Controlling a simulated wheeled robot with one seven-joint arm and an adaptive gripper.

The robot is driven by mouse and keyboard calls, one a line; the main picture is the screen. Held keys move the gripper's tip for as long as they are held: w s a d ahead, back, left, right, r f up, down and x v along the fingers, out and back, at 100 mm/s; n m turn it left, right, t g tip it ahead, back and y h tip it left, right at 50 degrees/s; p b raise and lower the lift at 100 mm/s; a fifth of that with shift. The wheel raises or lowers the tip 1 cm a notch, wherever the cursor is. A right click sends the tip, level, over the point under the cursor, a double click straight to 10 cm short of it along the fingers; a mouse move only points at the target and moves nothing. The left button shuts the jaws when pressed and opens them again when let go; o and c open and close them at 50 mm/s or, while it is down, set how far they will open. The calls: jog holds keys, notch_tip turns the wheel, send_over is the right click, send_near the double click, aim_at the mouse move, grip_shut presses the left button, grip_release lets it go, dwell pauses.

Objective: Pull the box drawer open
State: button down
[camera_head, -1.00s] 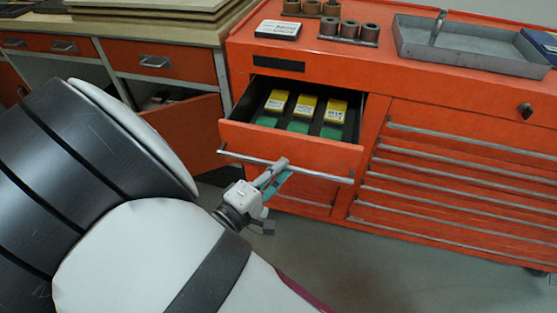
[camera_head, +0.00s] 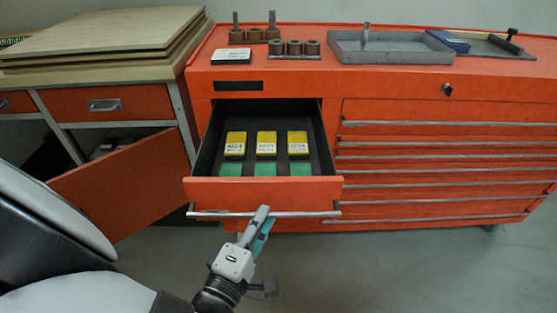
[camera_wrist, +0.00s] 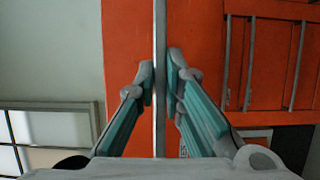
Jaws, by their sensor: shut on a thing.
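The box drawer (camera_head: 200,190) of the orange tool cabinet stands well out of its opening. Several yellow-and-green boxes show inside it in the head view, among them one in the middle (camera_head: 266,145). A long metal bar handle (camera_head: 300,214) runs along the drawer's front. My gripper (camera_head: 262,216) is at the middle of this handle. In the wrist view the handle (camera_wrist: 160,60) passes between the two fingers of my gripper (camera_wrist: 160,75), which are shut on it.
Closed drawers with long bars (camera_head: 440,157) fill the cabinet's right side. A grey tray (camera_head: 390,50) and metal rings (camera_head: 292,48) sit on top. At left a workbench has an orange door (camera_head: 110,185) hanging ajar. Grey floor in front is clear.

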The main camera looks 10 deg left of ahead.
jog(key=c, duration=1.7)
grip_release()
